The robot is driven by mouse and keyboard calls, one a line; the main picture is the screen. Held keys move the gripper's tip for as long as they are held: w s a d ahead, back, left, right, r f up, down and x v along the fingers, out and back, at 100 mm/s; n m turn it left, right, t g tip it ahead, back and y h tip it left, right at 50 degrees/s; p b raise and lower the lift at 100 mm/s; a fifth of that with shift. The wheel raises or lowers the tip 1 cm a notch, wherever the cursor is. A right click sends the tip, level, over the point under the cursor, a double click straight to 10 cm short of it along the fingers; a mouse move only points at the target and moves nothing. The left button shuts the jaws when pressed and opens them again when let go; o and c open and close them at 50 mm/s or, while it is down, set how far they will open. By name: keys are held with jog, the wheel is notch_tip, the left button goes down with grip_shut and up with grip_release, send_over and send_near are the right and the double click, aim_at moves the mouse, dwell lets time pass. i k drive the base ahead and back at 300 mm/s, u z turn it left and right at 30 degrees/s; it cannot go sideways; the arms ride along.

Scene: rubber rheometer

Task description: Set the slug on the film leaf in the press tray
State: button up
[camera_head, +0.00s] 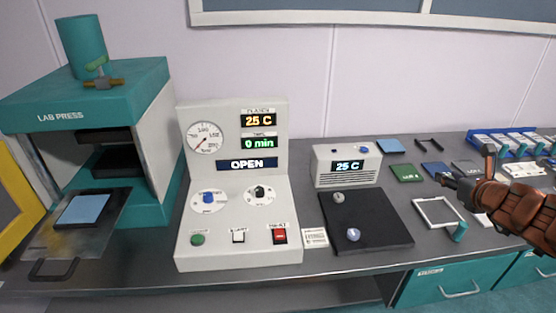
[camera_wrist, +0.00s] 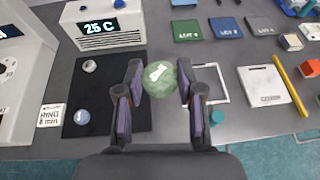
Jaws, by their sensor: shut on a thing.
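My gripper (camera_wrist: 160,76) is shut on a round green slug (camera_wrist: 158,80) with a white mark on top, held between the fingertips in the wrist view. In the head view my gripper (camera_head: 447,179) is at the right, above the bench, and the slug is hard to make out. The press tray (camera_head: 104,225) sticks out of the lab press (camera_head: 90,125) at the far left. A blue film leaf (camera_head: 83,209) lies flat on it with nothing on top. My gripper is far to the right of the tray.
The control panel (camera_head: 236,215), reading OPEN, stands between the press and a black plate (camera_head: 375,217) with two small round pieces. A box reading 25 C (camera_head: 346,178) is behind the plate. A white frame (camera_head: 422,205), coloured squares and a rack (camera_head: 488,138) lie at right.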

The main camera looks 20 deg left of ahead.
aim_at(83, 207)
jog(key=z, duration=1.7)
jog(key=k, duration=2.8)
jog(key=u, duration=2.05)
